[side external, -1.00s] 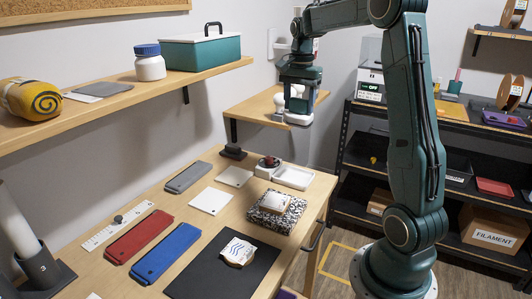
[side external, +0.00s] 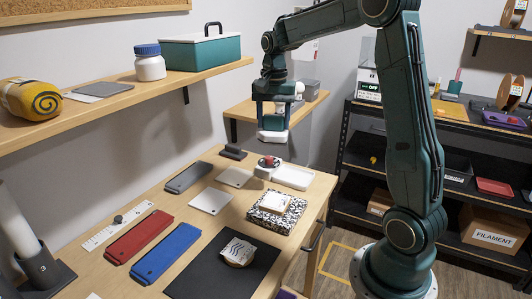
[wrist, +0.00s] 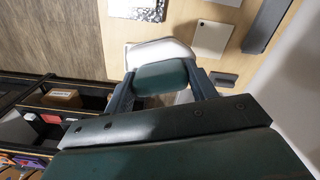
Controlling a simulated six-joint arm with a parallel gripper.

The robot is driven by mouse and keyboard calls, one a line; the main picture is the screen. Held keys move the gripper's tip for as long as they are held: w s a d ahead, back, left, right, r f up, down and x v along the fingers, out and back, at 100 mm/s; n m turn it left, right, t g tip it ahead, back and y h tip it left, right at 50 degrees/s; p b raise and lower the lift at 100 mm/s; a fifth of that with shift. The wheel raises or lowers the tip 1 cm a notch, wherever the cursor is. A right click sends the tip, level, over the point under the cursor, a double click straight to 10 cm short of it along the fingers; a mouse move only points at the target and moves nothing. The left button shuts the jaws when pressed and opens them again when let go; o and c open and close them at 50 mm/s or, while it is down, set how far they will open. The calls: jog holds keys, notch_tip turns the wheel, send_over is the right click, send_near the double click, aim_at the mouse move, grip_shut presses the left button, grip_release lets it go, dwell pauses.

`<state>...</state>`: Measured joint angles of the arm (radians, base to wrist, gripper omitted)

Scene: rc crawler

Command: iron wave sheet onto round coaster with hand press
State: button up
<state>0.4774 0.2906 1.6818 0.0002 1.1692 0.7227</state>
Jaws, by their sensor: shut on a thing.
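My gripper (side external: 272,112) is shut on the hand press (side external: 272,136), which has a white base and a green upper part. The press also shows between the fingers in the wrist view (wrist: 163,77). The wave sheet (side external: 239,246), white with dark blue wavy lines, lies on the round coaster (side external: 240,263). The coaster is mostly hidden under the sheet; a tan edge shows at the front. Both rest on a black mat (side external: 197,284), well away from my gripper.
A speckled block (side external: 265,221) with a white piece on top stands behind the mat. A white tray (side external: 293,178) and a small white unit with a red top (side external: 267,163) sit at the far end. Red (side external: 137,236) and blue (side external: 165,252) bars lie left. A shelf overhangs the left.

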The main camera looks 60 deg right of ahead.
jog(key=s+a+f+n, duration=0.1)
jog(key=a+f+n, duration=0.2)
jog(key=a, duration=0.5)
jog(key=s+a+f+n, duration=0.1)
jog(key=a+f+n, duration=0.1)
jog(key=a+n, duration=0.4)
jog(key=s+a+f+n, duration=0.1)
jog(key=a+f+n, duration=0.2)
jog(key=a, duration=0.9)
jog(key=shift+a+f+n, duration=0.25)
jog(key=shift+f+n, duration=0.05)
jog(key=shift+n, duration=0.4)
jog(key=shift+f, duration=0.15)
jog(key=shift+f, duration=2.7)
jog(key=shift+f, duration=0.75)
dwell(1.1)
